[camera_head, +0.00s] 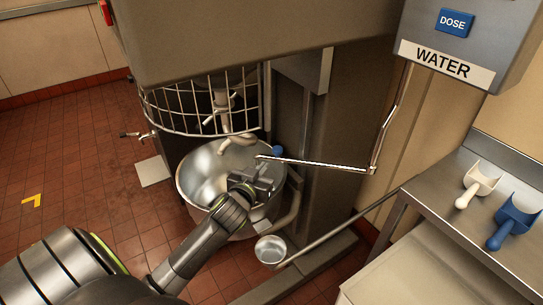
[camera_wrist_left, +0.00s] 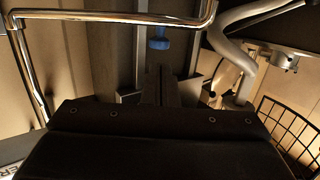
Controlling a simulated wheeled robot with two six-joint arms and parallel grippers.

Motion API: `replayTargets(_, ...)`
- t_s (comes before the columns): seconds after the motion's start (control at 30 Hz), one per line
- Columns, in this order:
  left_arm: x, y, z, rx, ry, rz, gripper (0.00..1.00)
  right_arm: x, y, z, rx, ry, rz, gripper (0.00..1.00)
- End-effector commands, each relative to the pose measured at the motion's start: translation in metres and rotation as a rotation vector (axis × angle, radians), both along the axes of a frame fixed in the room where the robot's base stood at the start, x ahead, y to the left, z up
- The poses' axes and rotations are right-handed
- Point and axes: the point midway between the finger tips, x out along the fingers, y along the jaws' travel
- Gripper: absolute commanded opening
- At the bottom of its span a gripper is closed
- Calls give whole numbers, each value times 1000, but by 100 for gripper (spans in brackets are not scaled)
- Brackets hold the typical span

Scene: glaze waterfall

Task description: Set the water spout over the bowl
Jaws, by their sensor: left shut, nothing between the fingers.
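The water spout (camera_head: 315,163) is a thin chrome pipe. It drops from the WATER box (camera_head: 445,62), bends, and runs left. In the head view its free end overlaps the right part of the steel mixer bowl (camera_head: 203,178). The height of that end above the bowl is hard to judge. My left gripper (camera_head: 264,173) is shut and empty, just below the spout's free end in the head view. Whether it touches the pipe is unclear. In the left wrist view the spout (camera_wrist_left: 110,17) crosses the top, beyond my gripper. My right gripper is not in view.
A wire guard (camera_head: 200,108) and mixer hook (camera_head: 236,140) are above the bowl. A blue knob (camera_head: 278,151) sits near its right rim. A white scoop (camera_head: 477,184) and a blue scoop (camera_head: 514,222) lie on the right counter.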

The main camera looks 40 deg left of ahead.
Motion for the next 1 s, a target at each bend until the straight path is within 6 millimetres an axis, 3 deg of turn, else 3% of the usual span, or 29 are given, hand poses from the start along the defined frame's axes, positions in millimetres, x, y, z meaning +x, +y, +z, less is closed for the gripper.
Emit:
replayTargets(0.2, 36, 9, -4, 1, 0, 1, 0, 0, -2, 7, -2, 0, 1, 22)
replayTargets(0.4, 57, 13, -8, 1, 0, 0, 0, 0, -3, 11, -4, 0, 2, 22)
replayTargets(1.0, 70, 17, -11, 0, -1, 0, 0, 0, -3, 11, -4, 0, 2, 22)
